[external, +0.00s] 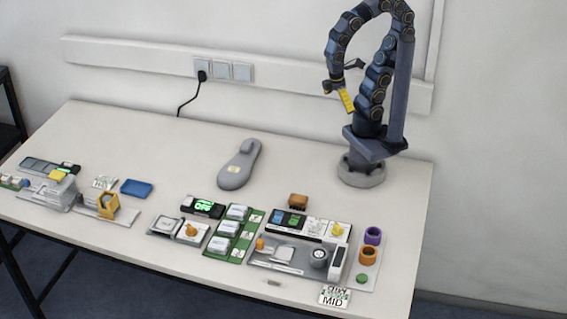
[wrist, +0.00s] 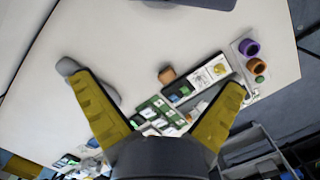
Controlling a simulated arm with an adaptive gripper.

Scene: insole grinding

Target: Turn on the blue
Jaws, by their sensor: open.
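A small blue display or switch (external: 278,216) sits beside a green one (external: 295,220) on the panel at the right of the table. They also show in the wrist view, as a blue patch (wrist: 173,97) and a green patch (wrist: 185,90). A flat blue block (external: 136,187) lies on the left part of the table. I cannot tell which blue thing the task names. My gripper (external: 346,99) hangs high above the back of the table, away from the panels. In the wrist view my gripper (wrist: 160,82) has its yellow fingers spread wide, with nothing between them.
A grey insole-shaped piece (external: 239,166) lies mid-table. A brown block (external: 298,201) stands behind the panel. Purple (external: 373,235) and orange (external: 368,256) rings stand at the right. A green display (external: 205,207) reads OFF. The back of the table is mostly clear.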

